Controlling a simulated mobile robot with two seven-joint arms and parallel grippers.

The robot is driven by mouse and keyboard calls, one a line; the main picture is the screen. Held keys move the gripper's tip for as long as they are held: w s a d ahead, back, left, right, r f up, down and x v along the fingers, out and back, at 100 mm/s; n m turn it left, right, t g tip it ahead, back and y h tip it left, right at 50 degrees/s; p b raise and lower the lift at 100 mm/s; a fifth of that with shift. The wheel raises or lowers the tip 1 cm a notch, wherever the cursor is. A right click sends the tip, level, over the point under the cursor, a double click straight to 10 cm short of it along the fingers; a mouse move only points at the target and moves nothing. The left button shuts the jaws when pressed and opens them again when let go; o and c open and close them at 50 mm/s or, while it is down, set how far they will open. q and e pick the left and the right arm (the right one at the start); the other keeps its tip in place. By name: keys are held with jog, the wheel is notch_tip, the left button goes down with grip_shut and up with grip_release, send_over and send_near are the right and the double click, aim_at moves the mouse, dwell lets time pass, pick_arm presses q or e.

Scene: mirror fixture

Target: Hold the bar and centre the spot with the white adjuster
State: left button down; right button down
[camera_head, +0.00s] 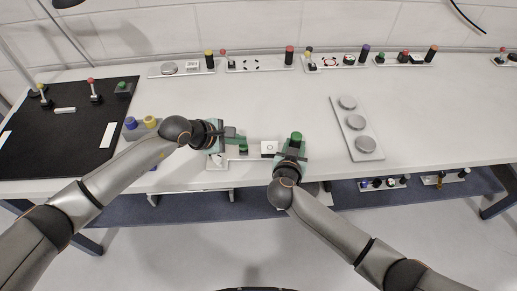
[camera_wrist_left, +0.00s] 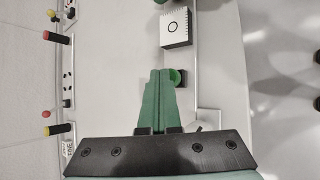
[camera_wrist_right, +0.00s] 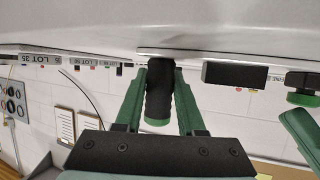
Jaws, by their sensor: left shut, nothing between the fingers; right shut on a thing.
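A black bar with a green end (camera_head: 296,137) stands upright at the right of the fixture. My right gripper (camera_head: 292,153) is shut around it; the right wrist view shows the dark bar (camera_wrist_right: 158,92) between the fingers. My left gripper (camera_wrist_left: 158,72) is shut and empty. Its fingertips are beside a green knob (camera_wrist_left: 177,77) on a small black block; the knob also shows in the head view (camera_head: 243,150). I cannot make out the spot or identify the white adjuster.
The fixture is near the table's front edge. A black mat (camera_head: 65,135) with small fixtures is at the left; blue and yellow knobs (camera_head: 150,121) are by my left arm. Several panels line the back.

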pick_arm(q)
jog(key=shift+f, duration=0.2)
dwell(0.5)
jog(key=shift+s+f, duration=0.1)
jog(key=shift+f, duration=0.4)
jog(key=shift+a+r, duration=0.15)
jog(key=shift+r, duration=0.15)
notch_tip(320, 180, up, 6)
jog(key=shift+r, duration=0.15)
dwell(0.6)
dwell(0.7)
jog(key=c, duration=1.6)
grip_release()
